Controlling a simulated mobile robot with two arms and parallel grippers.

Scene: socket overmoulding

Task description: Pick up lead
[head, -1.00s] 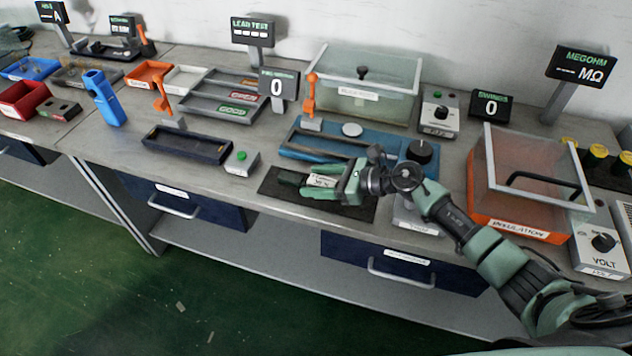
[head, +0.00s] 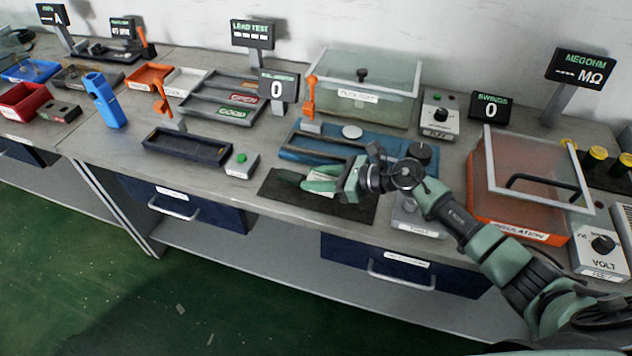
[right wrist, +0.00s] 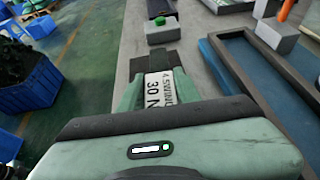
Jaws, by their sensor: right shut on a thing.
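My right gripper (head: 290,182) is low over the dark mat (head: 345,213) at the front of the bench. No separate lead can be clearly made out. My left gripper is not in view.
A small box with a green button (head: 241,164) and a dark tray (head: 187,147) are left of the mat. A blue fixture (head: 300,150) lies behind it. The orange insulation box (head: 515,227) with a clear lid stands at right.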

